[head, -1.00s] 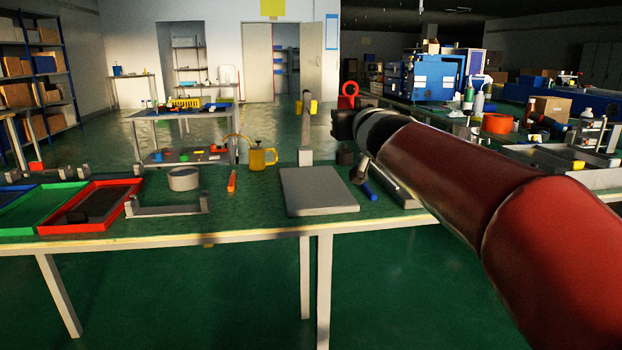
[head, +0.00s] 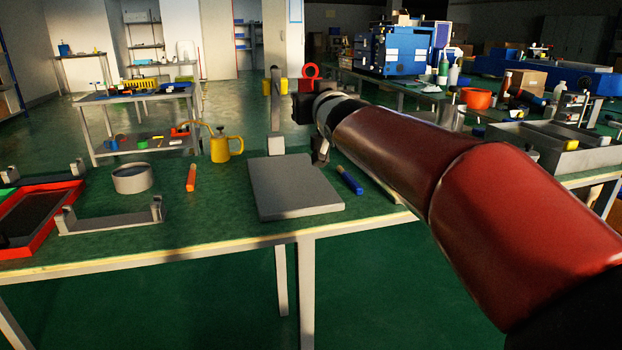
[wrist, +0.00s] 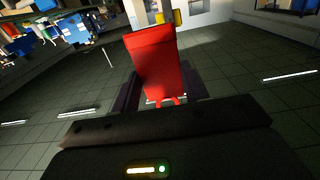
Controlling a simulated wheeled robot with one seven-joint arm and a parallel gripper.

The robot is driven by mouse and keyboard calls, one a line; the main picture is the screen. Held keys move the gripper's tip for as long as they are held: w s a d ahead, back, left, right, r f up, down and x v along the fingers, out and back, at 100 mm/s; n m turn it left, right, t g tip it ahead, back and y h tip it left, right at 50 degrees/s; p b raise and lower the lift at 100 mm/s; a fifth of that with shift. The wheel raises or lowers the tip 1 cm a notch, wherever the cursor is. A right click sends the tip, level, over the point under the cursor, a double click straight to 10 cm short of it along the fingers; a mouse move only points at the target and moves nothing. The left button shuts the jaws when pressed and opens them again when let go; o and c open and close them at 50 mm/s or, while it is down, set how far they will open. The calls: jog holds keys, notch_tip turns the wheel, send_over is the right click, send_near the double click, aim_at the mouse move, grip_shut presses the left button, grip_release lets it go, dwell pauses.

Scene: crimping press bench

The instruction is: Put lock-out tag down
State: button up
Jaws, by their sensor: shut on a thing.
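The lock-out tag looks like a red flat piece (wrist: 157,65) in the wrist view, standing up between the dark fingers of my gripper (wrist: 158,92). My gripper is shut on it. In the head view my gripper (head: 302,108) is over the back edge of the green-topped bench (head: 215,205). A red ring and red body of the tag (head: 311,72) show just above it. The tag is in the air, apart from the bench top; its lower part is hidden by the gripper.
A yellow oil can (head: 225,148), orange stick (head: 191,178) and round tin (head: 132,178) stand further left.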

notch_tip(320, 180, down, 17)
jog(key=b, duration=0.3)
jog(key=shift+f, duration=0.1)
jog(key=shift+f+b, duration=0.15)
jog(key=shift+b, duration=0.15)
jog(key=o, duration=1)
jog(key=shift+c, duration=0.2)
jog(key=shift+r, duration=0.2)
